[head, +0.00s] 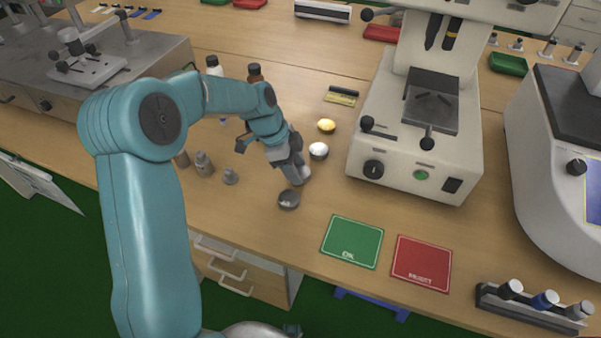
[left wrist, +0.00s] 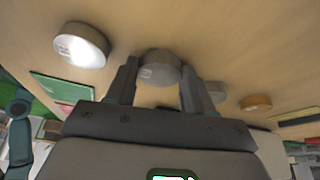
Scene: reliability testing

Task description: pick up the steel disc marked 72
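A steel disc (left wrist: 158,68) stands between my left gripper's fingertips in the left wrist view; it has a small mark that I cannot read. My left gripper (head: 300,178) is low over the bench. Its fingers flank the disc closely, but whether they press on it is unclear. A dark grey disc (head: 289,199) lies just in front of the gripper; it looks bright in the left wrist view (left wrist: 80,45). A silver disc (head: 318,150) lies behind the gripper, partly hidden by a finger in the left wrist view (left wrist: 216,91). My right gripper is not in view.
A brass disc (head: 326,126) lies farther back. Grey weights (head: 204,163) stand left of the gripper. A white microscope-like instrument (head: 415,150) stands to the right. Green (head: 352,241) and red (head: 422,262) mats lie front right, with a rack (head: 530,309) beyond them.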

